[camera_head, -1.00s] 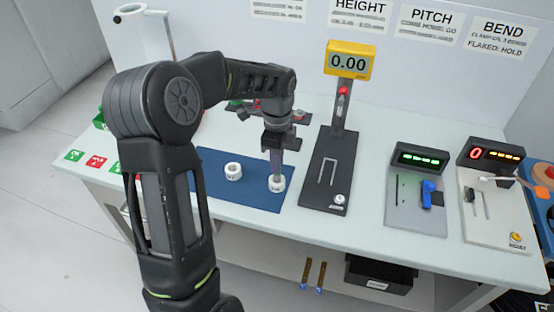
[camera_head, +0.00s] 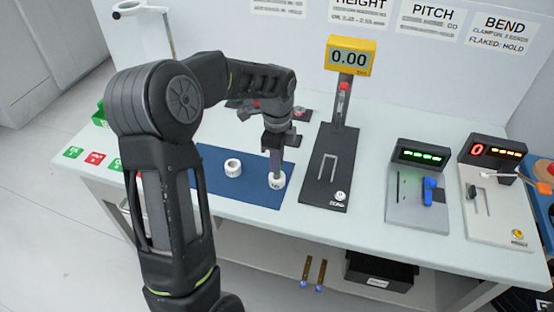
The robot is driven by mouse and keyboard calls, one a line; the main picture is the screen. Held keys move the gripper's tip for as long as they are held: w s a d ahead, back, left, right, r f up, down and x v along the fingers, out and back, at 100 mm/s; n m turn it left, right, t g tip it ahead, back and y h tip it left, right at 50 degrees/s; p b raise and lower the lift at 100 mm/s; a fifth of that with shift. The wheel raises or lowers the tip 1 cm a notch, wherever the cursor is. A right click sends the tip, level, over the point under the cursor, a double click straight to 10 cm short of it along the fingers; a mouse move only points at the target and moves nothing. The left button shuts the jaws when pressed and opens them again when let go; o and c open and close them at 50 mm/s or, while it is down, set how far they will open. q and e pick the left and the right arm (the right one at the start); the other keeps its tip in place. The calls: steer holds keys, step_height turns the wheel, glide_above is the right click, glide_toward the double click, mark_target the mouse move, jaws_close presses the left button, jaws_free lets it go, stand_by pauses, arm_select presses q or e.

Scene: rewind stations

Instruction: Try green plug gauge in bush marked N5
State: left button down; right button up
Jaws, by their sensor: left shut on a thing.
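My left gripper (camera_head: 277,146) points down over the blue mat (camera_head: 235,191) and is shut on a grey plug gauge (camera_head: 276,164). The gauge is upright; its lower end meets the right-hand white bush (camera_head: 276,182). How deep it sits in the bush cannot be told. No green shows on the gauge here; its upper part is hidden by the gripper. A second white ring-shaped bush (camera_head: 233,167) stands to the left on the mat, its hole open. The markings on both are too small to read. My right gripper is not in view.
A black height gauge stand (camera_head: 326,171) with a yellow display (camera_head: 351,56) is just right of the mat. Two fixtures with displays (camera_head: 420,157) (camera_head: 495,152) stand further right. Green and red labelled tiles (camera_head: 96,159) lie at left. A black bin (camera_head: 381,270) is below.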

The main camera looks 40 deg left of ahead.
arm_select(q)
steer(key=shift+f, duration=0.5)
stand_by(0.8)
steer(key=shift+r, duration=0.1)
steer(key=shift+r+p, duration=2.05)
steer(key=shift+r, duration=0.95)
